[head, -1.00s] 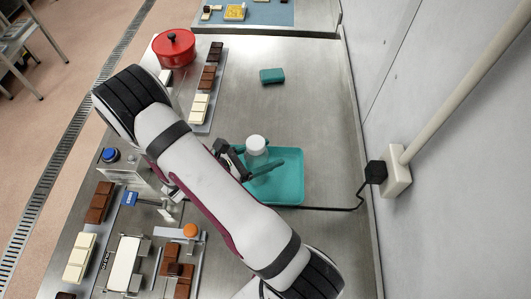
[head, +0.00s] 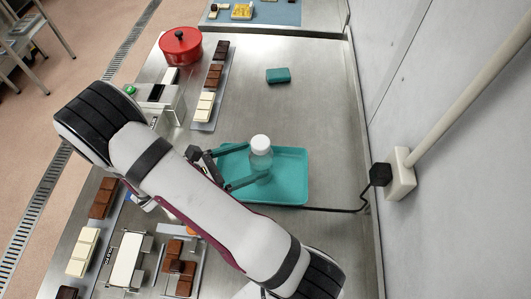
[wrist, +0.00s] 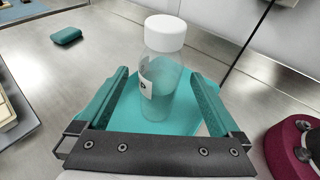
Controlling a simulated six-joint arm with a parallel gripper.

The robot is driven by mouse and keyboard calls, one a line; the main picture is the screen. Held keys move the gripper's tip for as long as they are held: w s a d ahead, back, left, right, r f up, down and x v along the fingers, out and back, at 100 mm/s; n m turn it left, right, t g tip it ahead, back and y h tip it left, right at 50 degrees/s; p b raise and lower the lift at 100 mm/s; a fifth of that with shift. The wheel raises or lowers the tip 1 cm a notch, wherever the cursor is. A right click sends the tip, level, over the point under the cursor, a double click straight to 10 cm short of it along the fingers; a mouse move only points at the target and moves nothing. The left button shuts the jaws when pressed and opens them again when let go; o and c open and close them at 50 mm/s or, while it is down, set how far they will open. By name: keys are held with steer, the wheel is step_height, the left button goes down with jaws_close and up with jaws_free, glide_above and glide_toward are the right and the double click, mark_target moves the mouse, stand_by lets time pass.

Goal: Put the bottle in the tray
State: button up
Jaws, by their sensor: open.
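The clear bottle (head: 261,158) with a white cap stands upright in the teal tray (head: 290,190), toward its left part in the head view. In the wrist view the bottle (wrist: 163,75) with a label on its left side stands beyond and between the fingers, over the tray (wrist: 125,112). My gripper (head: 242,164) is open. Its fingers point at the bottle from the left in the head view, and the bottle appears free of them, standing near their tips. The tray's left edge is partly hidden by my gripper and arm.
A red pot (head: 181,46) and chocolate bars on a long strip (head: 203,125) stand at the back left. A teal block (head: 278,75) lies behind the tray. A black cable (head: 340,208) runs right of the tray to a wall plug. The steel bench between block and tray is clear.

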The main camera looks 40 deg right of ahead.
steer(key=shift+m, duration=0.3)
steer(key=v, duration=0.5)
steer(key=shift+s+r, duration=0.25)
steer(key=shift+r, duration=0.1)
steer(key=s+a+r+m+t+y, duration=0.1)
steer(key=s+a+r+m+y, duration=0.3)
steer(key=s+m+y, duration=0.3)
steer(key=s+a+r+m+t+y, duration=0.1)
steer(key=s+a+r+m+y, duration=0.4)
steer(key=m, duration=0.9)
steer(key=s+r+y, duration=0.1)
steer(key=s+y, duration=0.2)
steer(key=y, duration=0.1)
steer(key=shift+r, duration=0.3)
steer(key=shift+w+a, duration=0.1)
